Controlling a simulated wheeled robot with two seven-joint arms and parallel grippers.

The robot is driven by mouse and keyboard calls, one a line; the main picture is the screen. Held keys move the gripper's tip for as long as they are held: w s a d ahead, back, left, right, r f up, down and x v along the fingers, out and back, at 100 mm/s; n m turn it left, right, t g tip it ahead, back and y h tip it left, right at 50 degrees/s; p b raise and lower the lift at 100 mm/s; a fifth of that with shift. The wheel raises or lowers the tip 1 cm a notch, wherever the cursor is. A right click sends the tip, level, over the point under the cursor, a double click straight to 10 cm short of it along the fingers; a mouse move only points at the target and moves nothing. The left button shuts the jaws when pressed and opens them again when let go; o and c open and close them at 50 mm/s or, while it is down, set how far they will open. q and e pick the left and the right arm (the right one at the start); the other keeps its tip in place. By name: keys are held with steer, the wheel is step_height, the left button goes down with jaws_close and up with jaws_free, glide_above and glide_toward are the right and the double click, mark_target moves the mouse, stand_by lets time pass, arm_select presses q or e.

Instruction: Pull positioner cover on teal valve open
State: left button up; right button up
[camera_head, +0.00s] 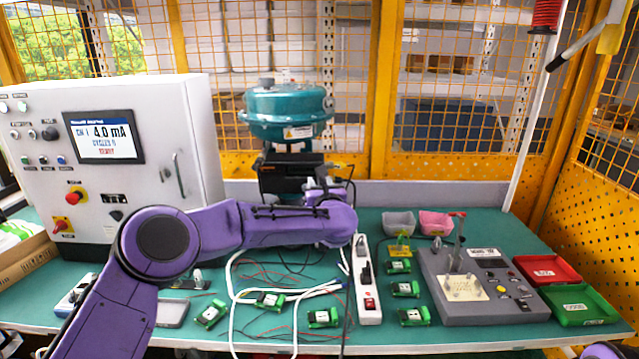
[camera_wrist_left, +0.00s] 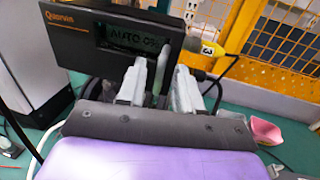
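The teal valve (camera_head: 287,112) stands at the back of the bench, with the dark positioner (camera_head: 283,172) below its round top. In the left wrist view, the positioner's dark cover (camera_wrist_left: 70,45) faces me, with a brand name and a small lit display. My left gripper (camera_head: 322,188) is at the positioner's right side. In the left wrist view its grey fingers (camera_wrist_left: 162,80) stand apart in front of the cover's lower right part. A slim grey piece shows between them; I cannot tell whether they touch it. My right gripper is out of view.
A white control cabinet (camera_head: 115,150) stands left of the valve. A power strip (camera_head: 367,280), cables and several green modules lie on the teal bench in front. A grey test fixture (camera_head: 480,285) and red (camera_head: 547,271) and green (camera_head: 580,306) trays are at right. Yellow mesh fencing stands behind.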

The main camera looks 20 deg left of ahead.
arm_select(q)
jaws_close()
stand_by(1.3)
